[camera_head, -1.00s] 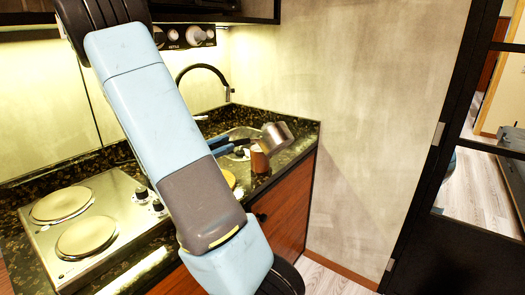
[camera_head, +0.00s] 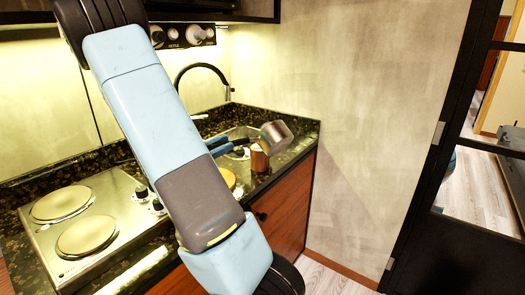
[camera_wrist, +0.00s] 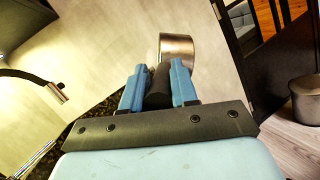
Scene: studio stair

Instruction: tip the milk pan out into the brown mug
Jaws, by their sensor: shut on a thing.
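The metal milk pan (camera_head: 275,134) is tilted above the brown mug near the counter's right end. Its steel body also shows in the wrist view (camera_wrist: 180,47), beyond the fingers. My gripper (camera_wrist: 158,88) is shut on the pan's dark handle, one blue finger on each side. In the head view my blue fingers (camera_head: 232,146) show left of the pan. The brown mug (camera_head: 259,160) stands on the counter just below and left of the pan's body; the wrist view does not show it. The pan's contents cannot be seen.
A hob with two plates (camera_head: 88,220) is at the left of the dark counter. A sink with a black tap (camera_head: 228,92) lies behind my arm. A round yellowish thing (camera_head: 229,178) is partly hidden by my arm. A wall stands close behind the counter's right end.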

